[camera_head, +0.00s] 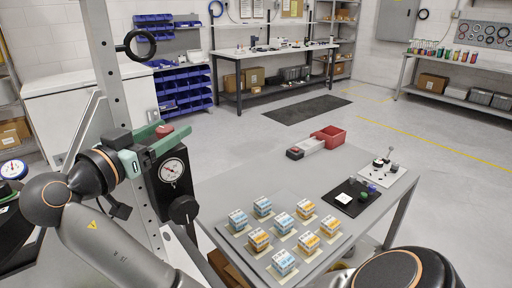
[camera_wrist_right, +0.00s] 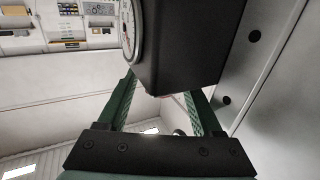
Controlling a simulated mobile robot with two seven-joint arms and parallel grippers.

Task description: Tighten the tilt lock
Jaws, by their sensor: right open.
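A black box (camera_head: 158,195) with a round white gauge (camera_head: 172,170) is fixed to a grey perforated post (camera_head: 108,75). A black knob (camera_head: 184,209) sticks out below the gauge, and a red part (camera_head: 164,131) shows at the box's top. I cannot tell which part is the tilt lock. My right gripper (camera_head: 163,138), with green fingers, is open at the top of the box, one finger on each side of the red part. In the right wrist view, the open fingers (camera_wrist_right: 163,92) reach toward the box (camera_wrist_right: 190,45), whose gauge (camera_wrist_right: 131,30) faces left; their tips are partly hidden. My left gripper is not in view.
A black ring (camera_head: 141,45) sticks out from the post above the gripper. Another gauge (camera_head: 14,170) is at far left. Open floor lies beyond.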

